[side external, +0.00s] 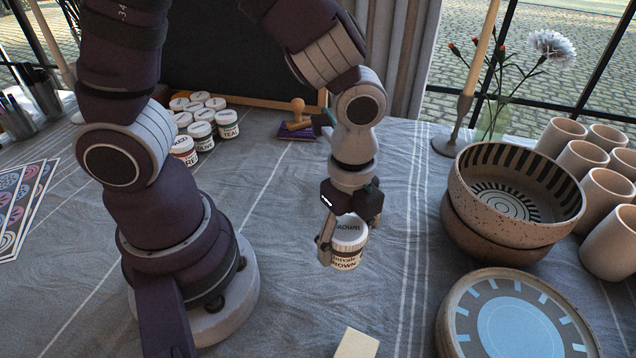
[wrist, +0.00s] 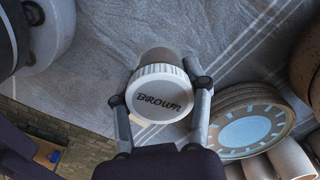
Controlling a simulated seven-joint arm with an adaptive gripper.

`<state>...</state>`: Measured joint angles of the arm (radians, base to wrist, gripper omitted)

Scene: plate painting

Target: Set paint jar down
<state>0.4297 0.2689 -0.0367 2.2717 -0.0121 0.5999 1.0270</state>
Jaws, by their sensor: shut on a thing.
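The paint jar (side external: 347,246) has a white lid marked BROWN and a white label with brown lettering. My gripper (side external: 338,240) is shut on it, with a finger on either side. In the wrist view the jar's lid (wrist: 160,96) faces the camera between the fingers of my gripper (wrist: 164,88). The jar looks upright or slightly tilted. I cannot tell whether its base touches the grey tablecloth (side external: 300,310).
Stacked speckled bowls (side external: 455,235), several beige cups (side external: 608,240) and a plate with blue marks (side external: 515,320) stand at the right. Several paint jars (side external: 200,130) and a stamp (side external: 297,120) are at the back. A pale block (side external: 356,344) lies in front. Cloth around the held jar is clear.

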